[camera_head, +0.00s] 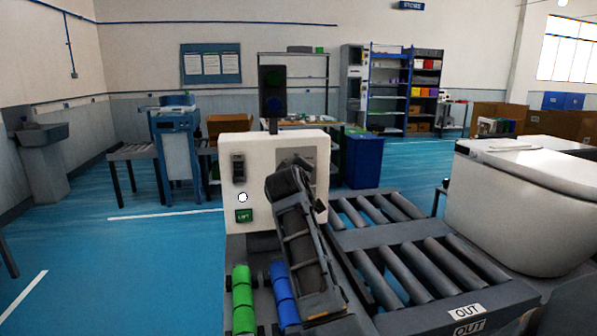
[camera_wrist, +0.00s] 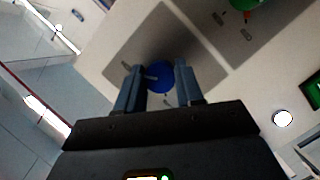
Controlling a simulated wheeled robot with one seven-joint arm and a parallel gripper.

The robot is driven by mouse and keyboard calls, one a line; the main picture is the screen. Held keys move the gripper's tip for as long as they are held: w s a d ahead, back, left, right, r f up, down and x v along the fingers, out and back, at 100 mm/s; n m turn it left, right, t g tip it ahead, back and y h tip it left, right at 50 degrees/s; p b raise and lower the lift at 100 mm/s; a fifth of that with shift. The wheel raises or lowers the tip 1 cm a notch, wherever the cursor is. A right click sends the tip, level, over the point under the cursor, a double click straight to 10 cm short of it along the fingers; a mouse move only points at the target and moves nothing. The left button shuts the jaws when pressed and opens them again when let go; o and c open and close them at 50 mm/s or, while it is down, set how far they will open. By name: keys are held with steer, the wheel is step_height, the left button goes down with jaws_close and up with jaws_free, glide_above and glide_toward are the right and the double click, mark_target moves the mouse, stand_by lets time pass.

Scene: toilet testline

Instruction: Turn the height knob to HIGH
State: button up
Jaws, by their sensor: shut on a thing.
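The blue height knob (camera_wrist: 160,78) sits on a grey plate (camera_wrist: 185,38) in the wrist view, with a pale pointer line on its face. My gripper (camera_wrist: 158,71) has one finger on each side of the knob and is shut on it. Small labels lie beside the knob, too small to read. In the head view the plate is on the front of a white control box (camera_head: 260,145), and my arm hides the knob there.
A white button (camera_head: 242,197) and a green sign (camera_head: 243,215) are on the box's left side. A roller conveyor (camera_head: 415,265) is to the right, with a white toilet (camera_head: 525,205) beyond. Green (camera_head: 242,300) and blue (camera_head: 285,295) rollers lie below the box.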

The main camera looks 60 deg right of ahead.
steer(key=shift+f, duration=0.1)
steer(key=o, duration=1)
steer(key=shift+o, duration=0.2)
steer(key=v, duration=0.7)
steer(key=shift+s+a+b, duration=0.2)
steer(key=shift+a+b, duration=0.15)
steer(key=shift+b, duration=0.1)
